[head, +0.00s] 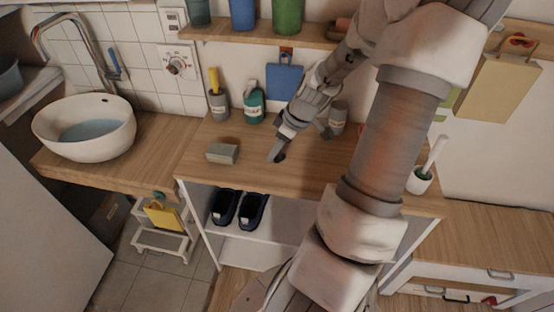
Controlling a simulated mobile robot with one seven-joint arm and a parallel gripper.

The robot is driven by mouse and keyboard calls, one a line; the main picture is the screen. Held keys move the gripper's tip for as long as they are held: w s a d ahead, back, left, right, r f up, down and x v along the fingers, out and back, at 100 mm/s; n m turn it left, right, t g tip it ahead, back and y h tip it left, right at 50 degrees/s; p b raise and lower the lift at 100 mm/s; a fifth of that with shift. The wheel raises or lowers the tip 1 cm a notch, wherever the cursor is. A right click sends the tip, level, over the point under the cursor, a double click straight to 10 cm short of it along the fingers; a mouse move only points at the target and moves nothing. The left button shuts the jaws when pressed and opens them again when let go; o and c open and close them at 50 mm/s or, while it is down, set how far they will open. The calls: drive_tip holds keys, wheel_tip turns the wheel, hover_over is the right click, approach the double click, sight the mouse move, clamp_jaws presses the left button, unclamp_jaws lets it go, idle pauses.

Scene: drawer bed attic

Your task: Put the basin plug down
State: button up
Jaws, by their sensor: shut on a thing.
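My gripper (281,147) is low over the wooden worktop (260,176), right of the grey block. It is shut on a small dark thing (279,157) at its tips, which I take to be the basin plug. The plug is mostly hidden by the fingers, and its shape is too small to make out. It is close to the wood; I cannot tell whether it touches. The white basin (62,141) with bluish water stands on the lower counter at left.
A grey block (222,153) lies left of my gripper. A green bottle (254,106), a brush cup (218,105) and a blue board (284,82) stand at the back. A white cup with a brush (419,180) is at right. The worktop's front middle is clear.

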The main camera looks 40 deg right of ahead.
sight(277, 158)
drive_tip(key=shift+w+d+f, duration=0.15)
drive_tip(key=shift+w+f, duration=0.05)
drive_tip(key=shift+w, duration=0.1)
drive_tip(key=shift+f, duration=0.2)
drive_tip(key=shift+f+b, duration=0.4)
drive_tip(key=shift+f, duration=1.4)
drive_tip(key=shift+f, duration=0.1)
drive_tip(key=shift+f, duration=0.15)
drive_tip(key=o, duration=1.4)
drive_tip(key=p+v, duration=0.2)
drive_tip(key=v, duration=1)
drive_tip(key=shift+r+p, duration=0.35)
drive_tip(key=shift+p, duration=0.05)
